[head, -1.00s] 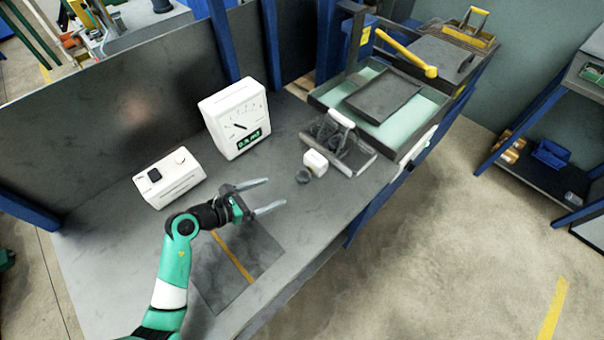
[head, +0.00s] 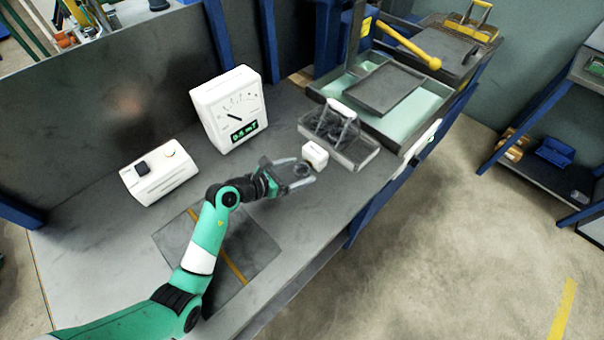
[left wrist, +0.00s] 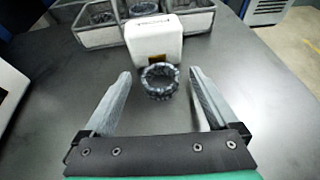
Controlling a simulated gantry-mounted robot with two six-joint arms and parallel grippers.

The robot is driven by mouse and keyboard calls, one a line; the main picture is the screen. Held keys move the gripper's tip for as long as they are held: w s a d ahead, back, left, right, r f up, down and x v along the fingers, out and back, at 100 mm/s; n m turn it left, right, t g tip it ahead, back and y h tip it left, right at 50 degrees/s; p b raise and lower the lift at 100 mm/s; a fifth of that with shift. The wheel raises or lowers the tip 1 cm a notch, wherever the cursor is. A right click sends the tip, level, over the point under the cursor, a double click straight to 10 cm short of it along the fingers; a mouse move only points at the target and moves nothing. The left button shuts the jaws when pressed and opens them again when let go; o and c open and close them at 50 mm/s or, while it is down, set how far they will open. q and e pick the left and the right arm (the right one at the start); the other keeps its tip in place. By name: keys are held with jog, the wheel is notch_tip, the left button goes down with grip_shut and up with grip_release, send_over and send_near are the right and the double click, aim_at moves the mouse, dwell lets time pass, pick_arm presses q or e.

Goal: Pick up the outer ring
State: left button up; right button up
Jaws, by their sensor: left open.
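The outer ring (left wrist: 160,82) is a dark grey metal ring lying on the bench in front of a small white block. In the head view the ring (head: 302,170) shows small, between the fingertips of my left gripper (head: 300,174). In the left wrist view my left gripper (left wrist: 160,85) is open, with one finger on each side of the ring and a gap on both sides. The ring appears to touch neither finger. My right gripper is not in view.
A white block (left wrist: 153,40) stands right behind the ring. A divided wire tray (head: 340,135) with dark rings is beyond it. A white gauge (head: 229,108) and a white box with a knob (head: 159,172) stand to the left. The grey bench (head: 330,215) is clear nearer the front edge.

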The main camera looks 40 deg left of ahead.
pick_arm(q)
grip_shut()
dwell(0.5)
jog(key=r+p, duration=0.3)
jog(key=r, duration=0.1)
jog(key=shift+s+d+r+p, duration=0.15)
jog(key=shift+d+r+p, duration=0.1)
jog(key=shift+p, duration=0.1)
jog(key=s+d+r+p, duration=0.7)
jog(key=s+d+r, duration=0.1)
jog(key=s, duration=0.3)
jog(key=shift+r, duration=0.3)
